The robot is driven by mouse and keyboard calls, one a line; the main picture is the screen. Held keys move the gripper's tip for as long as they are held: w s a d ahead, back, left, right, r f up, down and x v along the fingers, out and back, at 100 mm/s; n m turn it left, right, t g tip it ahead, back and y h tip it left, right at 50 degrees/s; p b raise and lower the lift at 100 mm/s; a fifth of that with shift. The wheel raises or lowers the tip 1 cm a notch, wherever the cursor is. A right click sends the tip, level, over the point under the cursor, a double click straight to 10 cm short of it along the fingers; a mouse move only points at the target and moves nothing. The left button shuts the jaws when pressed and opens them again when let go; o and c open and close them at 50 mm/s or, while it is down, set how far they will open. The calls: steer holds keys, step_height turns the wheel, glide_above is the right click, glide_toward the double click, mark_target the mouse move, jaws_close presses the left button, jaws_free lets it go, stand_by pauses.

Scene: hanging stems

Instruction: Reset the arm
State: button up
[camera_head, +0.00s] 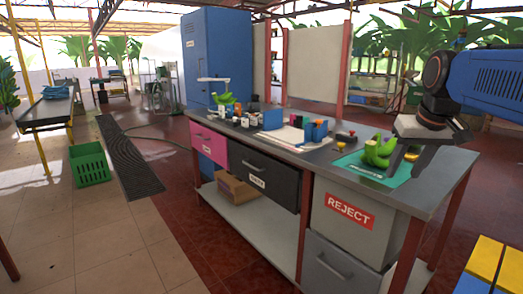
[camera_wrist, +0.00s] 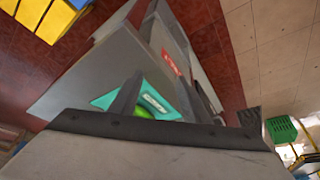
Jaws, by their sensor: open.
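My gripper (camera_head: 415,160) hangs at the right end of the workbench (camera_head: 437,190), pointing down, with its jaws apart. A bunch of green bananas (camera_head: 377,152) lies on a green mat (camera_head: 350,160) just left of it in the head view. In the wrist view my gripper's two dark fingers (camera_wrist: 186,108) stand wide apart with nothing held between them. The mat (camera_wrist: 108,101) shows behind them, and a bit of the green bananas (camera_wrist: 142,112) shows low, mostly hidden by the gripper.
The bench has bottles, blue holders (camera_head: 314,131) and a white board (camera_head: 278,137) on top, and a grey REJECT bin (camera_head: 340,235) below. A yellow-and-blue slatted surface (camera_head: 487,262) is at lower right.

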steer(key=s+a+f, duration=0.3)
steer(key=s+f, duration=0.7)
steer(key=s+a+f, duration=0.4)
steer(key=s+f, duration=0.6)
steer(key=f, duration=0.1)
steer(key=shift+s+f+n, duration=0.3)
steer(key=shift+s+n, duration=0.05)
steer(key=shift+n, duration=0.05)
